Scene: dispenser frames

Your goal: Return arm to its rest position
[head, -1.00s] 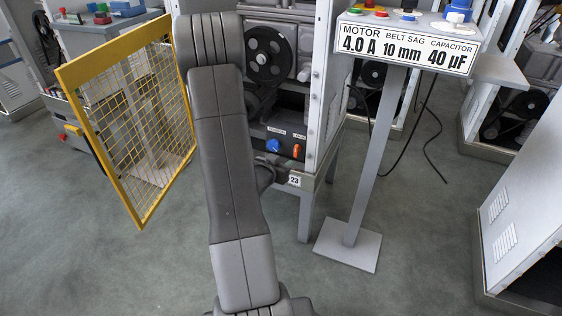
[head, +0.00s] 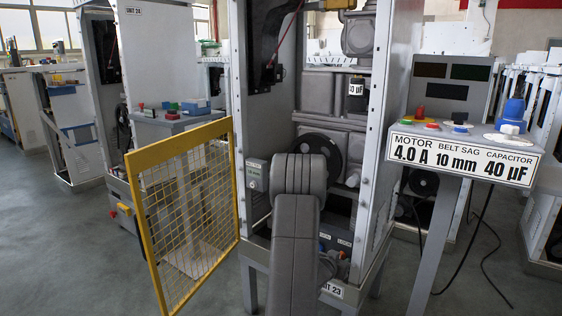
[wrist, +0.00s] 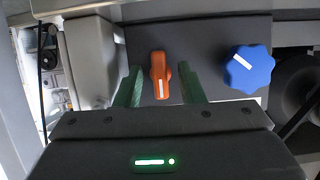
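My gripper (wrist: 160,70) shows in the wrist view with its two green fingers apart. An orange lock knob (wrist: 160,84) shows between the fingers, on the dark panel (wrist: 206,60) of the unit. No contact between fingers and knob is visible, and the distance to the panel is hard to tell. A blue tension knob (wrist: 249,69) is to the right of the fingers. In the head view my grey arm stands in front of the open unit, and the gripper is hidden.
The yellow mesh door (head: 190,205) stands open just left of my arm. A white frame post (head: 378,150) is close on the right. The sign stand (head: 440,235) with buttons is farther right. Open floor (head: 60,250) lies at left.

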